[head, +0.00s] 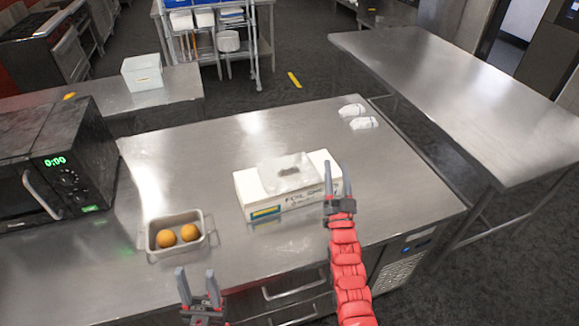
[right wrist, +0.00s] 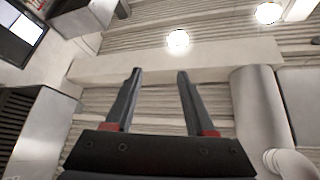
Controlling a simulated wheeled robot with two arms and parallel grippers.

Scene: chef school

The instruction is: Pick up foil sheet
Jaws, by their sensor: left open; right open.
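A white box (head: 249,194) with foil lettering on its front sits on the steel counter. A pale, crumpled foil sheet (head: 285,178) lies over the opening in the box's top. My right gripper (head: 337,170) is open and empty, in front of the box's right end, with its fingers pointing up in the head view. In the right wrist view its two fingers (right wrist: 156,75) stand apart with only the ceiling behind them. My left gripper (head: 196,273) is open and empty at the counter's front edge, below the metal pan.
A metal pan (head: 152,230) with two orange round items (head: 189,232) stands left of the box. A black microwave (head: 87,160) is at the far left. Two small white items (head: 364,123) lie at the back right. The counter (head: 400,180) right of the box is clear.

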